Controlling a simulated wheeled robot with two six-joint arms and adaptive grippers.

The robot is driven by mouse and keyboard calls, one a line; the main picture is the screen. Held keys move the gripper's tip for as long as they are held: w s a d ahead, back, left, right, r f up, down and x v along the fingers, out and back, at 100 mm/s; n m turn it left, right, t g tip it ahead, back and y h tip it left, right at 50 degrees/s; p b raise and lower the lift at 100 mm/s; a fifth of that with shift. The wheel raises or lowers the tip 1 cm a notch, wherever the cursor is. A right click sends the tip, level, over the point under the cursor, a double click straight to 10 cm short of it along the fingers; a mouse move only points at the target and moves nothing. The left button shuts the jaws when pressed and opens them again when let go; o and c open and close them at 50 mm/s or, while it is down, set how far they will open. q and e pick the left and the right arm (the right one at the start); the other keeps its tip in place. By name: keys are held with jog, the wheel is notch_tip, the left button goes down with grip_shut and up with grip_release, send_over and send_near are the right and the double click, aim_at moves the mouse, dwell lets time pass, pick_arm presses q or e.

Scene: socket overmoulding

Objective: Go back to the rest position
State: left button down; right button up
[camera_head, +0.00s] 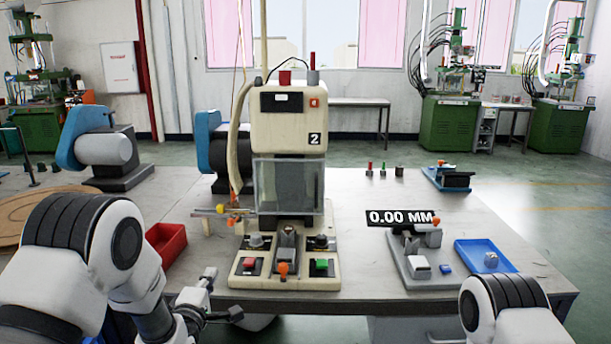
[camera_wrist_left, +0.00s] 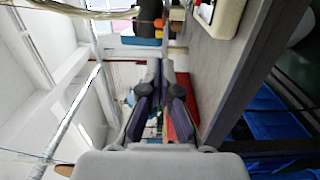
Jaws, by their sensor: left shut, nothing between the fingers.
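My left gripper (camera_head: 222,296) is in front of the table's near edge, left of the beige machine, and is shut with nothing in it. In the left wrist view its two dark fingers (camera_wrist_left: 160,98) lie together, pointing away from the camera. My left arm comes in from the lower left of the head view. Part of my right arm (camera_head: 503,305) shows at the lower right; its gripper is out of the picture.
The beige press machine (camera_head: 300,135) stands on the table (camera_head: 375,265). A red bin (camera_head: 167,243) is just left of it. A gauge fixture (camera_head: 420,262) and a blue tray (camera_head: 487,262) stand at the right. Blue-and-grey machines (camera_head: 85,140) stand behind left.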

pick_arm(q)
jog(key=s+a+f+m+g+y+p, duration=0.1)
jog(key=s+a+f+m+g+p, duration=0.2)
jog(key=s+f+g+p, duration=1.15)
jog(key=s+f+m+g+b, duration=0.1)
jog(key=s+f+m+b, duration=0.2)
jog(key=s+m, duration=0.4)
jog(key=s+f+m+g+b, duration=0.2)
jog(key=s+m, duration=0.5)
jog(key=s, duration=1.6)
notch_tip(320, 180, down, 2)
jog(key=shift+f+b, duration=0.1)
jog(key=shift+b, duration=0.75)
pick_arm(e)
notch_tip(320, 180, up, 9)
jog(key=shift+w, duration=0.25)
pick_arm(q)
jog(key=shift+w+a+g, duration=0.1)
jog(key=shift+g, duration=0.15)
pick_arm(e)
jog(key=shift+f, duration=0.1)
